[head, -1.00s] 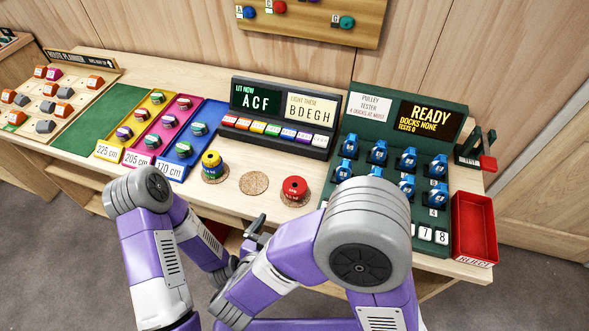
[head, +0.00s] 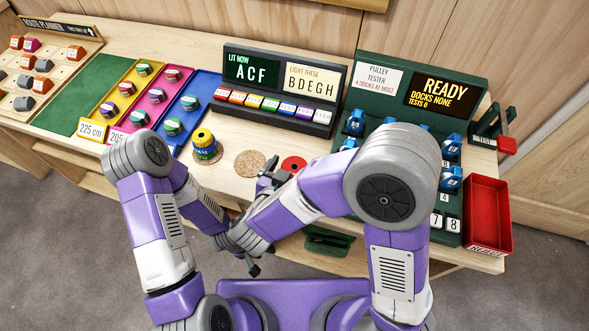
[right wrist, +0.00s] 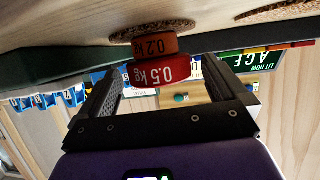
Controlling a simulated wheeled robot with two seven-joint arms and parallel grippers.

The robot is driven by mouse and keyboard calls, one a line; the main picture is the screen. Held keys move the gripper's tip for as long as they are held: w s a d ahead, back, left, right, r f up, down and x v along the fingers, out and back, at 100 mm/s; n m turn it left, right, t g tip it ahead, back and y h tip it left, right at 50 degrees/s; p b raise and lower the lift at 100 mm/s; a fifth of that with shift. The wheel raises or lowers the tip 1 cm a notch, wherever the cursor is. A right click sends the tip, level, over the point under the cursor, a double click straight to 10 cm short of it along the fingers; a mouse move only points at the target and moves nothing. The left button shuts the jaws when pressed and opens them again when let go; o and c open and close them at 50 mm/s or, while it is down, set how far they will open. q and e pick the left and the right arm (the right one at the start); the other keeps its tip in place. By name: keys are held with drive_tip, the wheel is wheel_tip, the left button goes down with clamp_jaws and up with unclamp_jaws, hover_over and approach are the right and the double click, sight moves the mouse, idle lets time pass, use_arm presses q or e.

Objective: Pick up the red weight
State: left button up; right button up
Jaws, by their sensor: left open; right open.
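The red weight (head: 293,164) is on the table, right of an empty cork coaster. In the right wrist view, which is upside down, the red weight (right wrist: 165,71) reads 0.5 kg and is stacked on an orange 0.2 kg weight (right wrist: 155,46) on cork. My right gripper (head: 268,178) is open just left of and in front of the stack, partly covering it in the head view. In the wrist view its two fingers extend toward the stack, with the red weight seen between them. My left gripper (head: 254,269) is low, in front of the table's edge, away from the weights.
A yellow and blue stack (head: 206,147) stands left of the empty coaster (head: 249,163). The display console (head: 278,82) rises behind. The pulley tester (head: 420,90) and a red reject bin (head: 474,212) are at right; colored trays (head: 150,95) are at left.

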drive_tip(key=c, duration=1.5)
